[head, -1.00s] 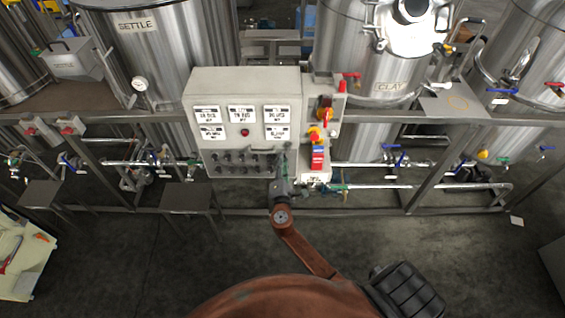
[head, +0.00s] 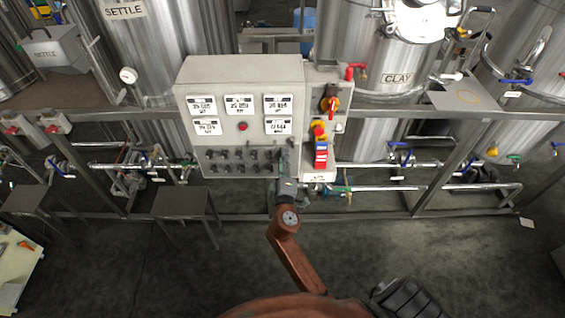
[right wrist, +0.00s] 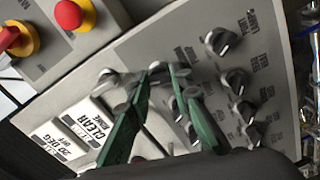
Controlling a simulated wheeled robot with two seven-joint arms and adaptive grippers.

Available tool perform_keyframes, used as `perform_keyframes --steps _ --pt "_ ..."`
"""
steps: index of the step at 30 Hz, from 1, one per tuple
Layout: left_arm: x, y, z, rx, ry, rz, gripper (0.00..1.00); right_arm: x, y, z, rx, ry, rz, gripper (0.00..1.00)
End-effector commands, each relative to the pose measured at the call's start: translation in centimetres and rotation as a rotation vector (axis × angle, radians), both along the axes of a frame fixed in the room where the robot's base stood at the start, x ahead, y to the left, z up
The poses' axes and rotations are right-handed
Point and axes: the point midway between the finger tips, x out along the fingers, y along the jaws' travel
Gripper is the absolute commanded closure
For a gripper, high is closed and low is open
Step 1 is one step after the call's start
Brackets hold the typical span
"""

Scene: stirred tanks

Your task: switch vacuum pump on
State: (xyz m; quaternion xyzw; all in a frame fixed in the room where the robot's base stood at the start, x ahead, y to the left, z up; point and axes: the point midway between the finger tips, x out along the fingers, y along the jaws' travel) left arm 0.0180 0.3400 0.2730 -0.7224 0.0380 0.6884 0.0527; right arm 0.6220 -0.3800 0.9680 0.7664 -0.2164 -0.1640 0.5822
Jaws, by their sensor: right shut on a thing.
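The grey control box (head: 240,75) has two rows of small dark knobs (head: 240,155) along its lower front. My right gripper (head: 284,152) is at the right end of these rows, its arm reaching up from below. In the right wrist view its green fingers (right wrist: 165,75) are closed around a knob (right wrist: 157,72) on the panel face, which they partly hide. Other knobs (right wrist: 220,42) with pointers and small labels lie to the right. I cannot read which label is the vacuum pump's. My left gripper is not in view.
Red-and-yellow switches (head: 320,130) stand on a narrow box right of the panel; a red mushroom button (right wrist: 69,15) shows close up. White displays (head: 239,105) sit above the knobs. Pipes with valves (head: 400,160) run on both sides. The floor (head: 400,255) in front is mostly clear.

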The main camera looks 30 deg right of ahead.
Motion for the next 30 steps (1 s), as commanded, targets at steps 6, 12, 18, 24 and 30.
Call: perform_keyframes --steps 6,12,18,24,30 --pt "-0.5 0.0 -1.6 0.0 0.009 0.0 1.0 0.0 0.0 -0.4 0.125 -0.073 -0.001 1.0" --pt "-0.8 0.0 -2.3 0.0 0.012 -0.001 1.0 0.0 0.0 -0.3 0.194 -0.115 -0.001 1.0" --pt "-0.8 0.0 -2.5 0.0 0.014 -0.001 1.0 0.0 0.0 -0.2 0.226 -0.133 -0.001 1.0" --pt "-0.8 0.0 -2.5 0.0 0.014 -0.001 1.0 0.0 0.0 -0.1 0.232 -0.137 -0.001 1.0" --pt "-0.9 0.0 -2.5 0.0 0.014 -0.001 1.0 0.0 0.0 -0.1 0.231 -0.138 -0.001 1.0"
